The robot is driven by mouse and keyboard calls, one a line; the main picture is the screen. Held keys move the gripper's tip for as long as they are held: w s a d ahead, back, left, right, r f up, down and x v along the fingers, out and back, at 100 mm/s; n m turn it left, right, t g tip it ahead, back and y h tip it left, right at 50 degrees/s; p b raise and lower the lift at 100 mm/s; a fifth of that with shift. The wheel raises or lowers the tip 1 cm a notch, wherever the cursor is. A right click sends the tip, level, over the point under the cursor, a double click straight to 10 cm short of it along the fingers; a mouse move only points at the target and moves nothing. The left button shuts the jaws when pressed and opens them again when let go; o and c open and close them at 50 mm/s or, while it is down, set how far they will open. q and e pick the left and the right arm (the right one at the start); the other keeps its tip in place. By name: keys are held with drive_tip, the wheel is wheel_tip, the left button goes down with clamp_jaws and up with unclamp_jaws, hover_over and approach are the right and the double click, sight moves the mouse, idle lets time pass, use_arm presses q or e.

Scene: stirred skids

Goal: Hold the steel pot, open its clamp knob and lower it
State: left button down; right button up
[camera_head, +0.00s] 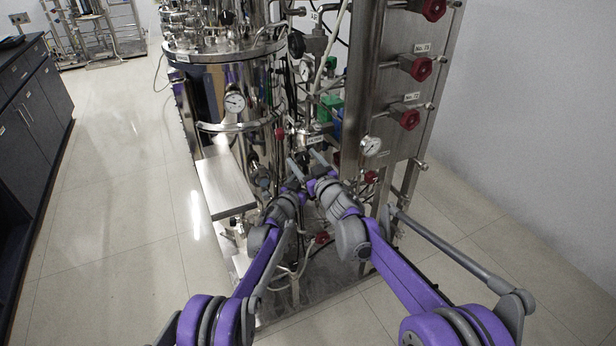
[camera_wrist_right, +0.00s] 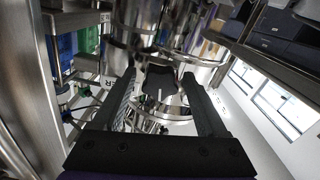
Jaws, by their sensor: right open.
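A small steel pot (camera_head: 303,137) with a white label hangs among the pipes at the middle of the head view. It seems to be the labelled steel part (camera_wrist_right: 117,60) in the right wrist view. My right gripper (camera_head: 302,157) is open just below and in front of it, its two fingers apart. In the wrist view its jaws (camera_wrist_right: 162,95) frame a dark part at their far end, and I see nothing gripped. My left gripper (camera_head: 292,183) is close beside the right one, low and to the left; its fingers are too dark to read. I cannot make out the clamp knob.
A large steel vessel (camera_head: 222,95) with a gauge stands left of the pot. A steel panel (camera_head: 400,60) with red knobs rises to the right. A steel box (camera_head: 226,186) sits at lower left. The tiled floor (camera_head: 130,190) at left is clear.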

drive_tip(key=shift+m, duration=1)
drive_tip(key=m, duration=0.5)
drive_tip(key=c, duration=1)
drive_tip(key=n, duration=0.5)
drive_tip(key=shift+c, duration=0.8)
drive_tip(key=shift+o, duration=0.8)
drive_tip(key=n, duration=0.5)
